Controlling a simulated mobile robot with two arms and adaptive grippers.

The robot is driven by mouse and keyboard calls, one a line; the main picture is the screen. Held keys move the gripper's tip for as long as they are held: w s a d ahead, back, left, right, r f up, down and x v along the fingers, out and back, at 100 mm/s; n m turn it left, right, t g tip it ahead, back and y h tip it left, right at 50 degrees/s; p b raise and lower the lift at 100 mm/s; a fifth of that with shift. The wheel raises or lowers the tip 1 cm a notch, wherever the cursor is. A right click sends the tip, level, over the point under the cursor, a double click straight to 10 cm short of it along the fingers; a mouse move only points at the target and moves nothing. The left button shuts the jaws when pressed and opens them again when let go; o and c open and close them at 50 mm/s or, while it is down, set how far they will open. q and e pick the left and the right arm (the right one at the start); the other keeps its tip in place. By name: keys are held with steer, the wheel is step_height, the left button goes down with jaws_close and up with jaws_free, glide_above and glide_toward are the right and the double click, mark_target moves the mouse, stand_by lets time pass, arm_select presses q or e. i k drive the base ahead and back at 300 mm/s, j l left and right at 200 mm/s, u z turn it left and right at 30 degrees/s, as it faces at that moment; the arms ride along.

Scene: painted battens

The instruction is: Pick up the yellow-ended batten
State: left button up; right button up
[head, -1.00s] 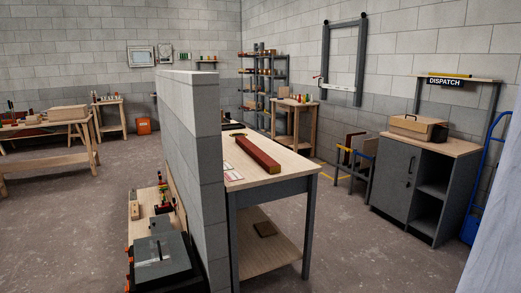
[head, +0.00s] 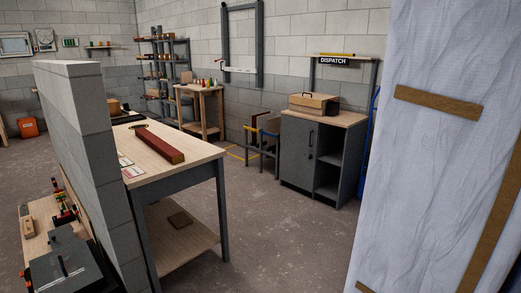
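A long dark red batten (head: 160,144) lies on the pale top of the workbench (head: 188,151), just right of the block wall. Neither of my grippers is in view.
A grey block wall (head: 85,150) stands left of the workbench. A tall white wrapped panel with brown strips (head: 420,160) blocks the right side. A grey cabinet (head: 297,150) carries a wooden box (head: 313,103). Open floor (head: 290,230) lies between workbench and panel.

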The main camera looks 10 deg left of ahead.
mark_target(174, 155)
steer(key=i+u, duration=0.1)
steer(key=i, duration=0.35)
steer(key=i+l+u, duration=0.1)
steer(key=i, duration=0.35)
steer(key=i+l+u, duration=0.1)
steer(key=i, duration=0.35)
steer(key=i+l+u, duration=0.1)
steer(key=i+u, duration=0.3)
steer(key=i, duration=0.9)
steer(key=i+z, duration=0.35)
steer(key=i, duration=0.45)
steer(key=i+j+z, duration=0.15)
steer(key=i+z, duration=0.25)
steer(key=i, duration=0.4)
